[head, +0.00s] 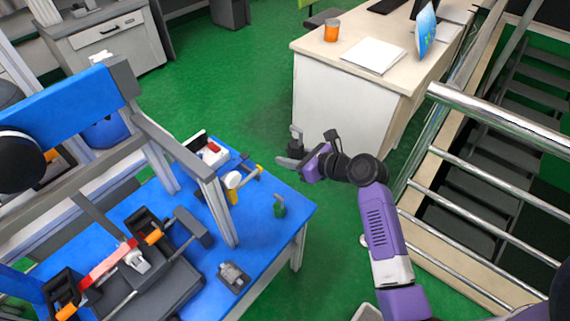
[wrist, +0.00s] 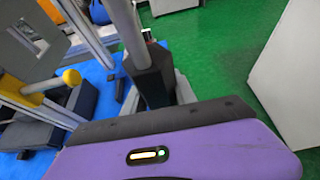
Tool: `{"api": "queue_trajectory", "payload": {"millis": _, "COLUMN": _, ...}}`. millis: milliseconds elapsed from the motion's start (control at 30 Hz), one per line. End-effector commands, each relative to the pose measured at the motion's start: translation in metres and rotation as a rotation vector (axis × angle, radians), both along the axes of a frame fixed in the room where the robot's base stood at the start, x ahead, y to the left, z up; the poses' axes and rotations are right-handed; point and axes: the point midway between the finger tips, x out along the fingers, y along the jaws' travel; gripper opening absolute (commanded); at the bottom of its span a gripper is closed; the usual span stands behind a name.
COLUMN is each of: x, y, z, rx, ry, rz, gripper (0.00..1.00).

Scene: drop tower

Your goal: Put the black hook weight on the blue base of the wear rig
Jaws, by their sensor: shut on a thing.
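My gripper (head: 291,160) is shut on the black hook weight (head: 296,143), which shows as a small dark piece at the fingertips in the head view. They are over the green floor, just right of the blue base (head: 272,232) of the wear rig and apart from it.
A green hook weight (head: 279,207) and a grey weight (head: 233,277) stand on the base. The rig's grey post (head: 220,212) rises nearby. A white desk (head: 340,100) and metal railing (head: 470,165) stand to the right.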

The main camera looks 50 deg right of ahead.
Motion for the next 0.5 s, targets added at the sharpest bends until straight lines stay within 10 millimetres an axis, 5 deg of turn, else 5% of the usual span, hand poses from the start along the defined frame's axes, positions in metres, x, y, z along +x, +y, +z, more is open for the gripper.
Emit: {"api": "queue_trajectory", "payload": {"millis": 500, "x": 0.001, "y": -0.001, "z": -0.104, "rx": 0.0, "ry": -0.005, "rz": -0.002, "gripper": 0.0}}
